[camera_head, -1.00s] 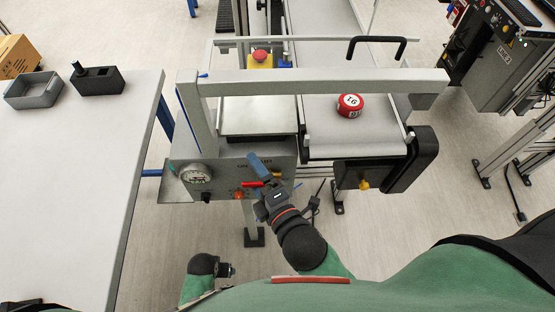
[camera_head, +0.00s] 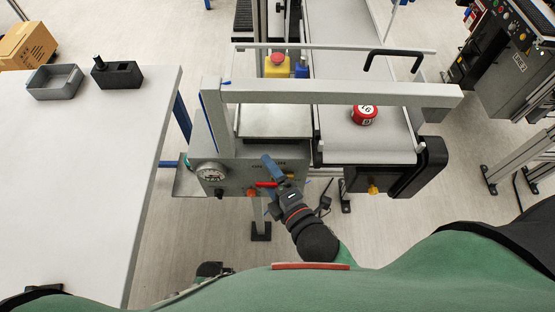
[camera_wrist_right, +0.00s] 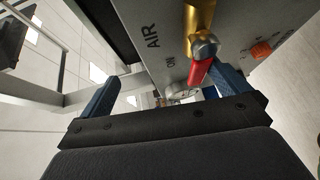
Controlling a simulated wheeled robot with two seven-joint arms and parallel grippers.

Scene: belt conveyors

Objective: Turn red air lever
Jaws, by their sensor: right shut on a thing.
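The red air lever (camera_head: 266,184) is on the front of the grey control panel (camera_head: 232,178). In the right wrist view the red lever (camera_wrist_right: 200,72) hangs from a brass valve (camera_wrist_right: 199,22) beside the words AIR and ON. My right gripper (camera_head: 277,172) is at the lever. In the right wrist view its blue fingers (camera_wrist_right: 160,85) stand apart, with the lever between them, close to the right finger, and it is shut on the lever. My left gripper (camera_head: 210,269) shows only as a dark part at the bottom edge, so its jaws cannot be made out.
A pressure gauge (camera_head: 209,172) and an orange-red knob (camera_head: 252,192) sit on the panel. A grey frame bar (camera_head: 340,92) crosses above. A red round part (camera_head: 364,115) lies on the belt (camera_head: 350,145). A white table (camera_head: 85,170) stands at the left.

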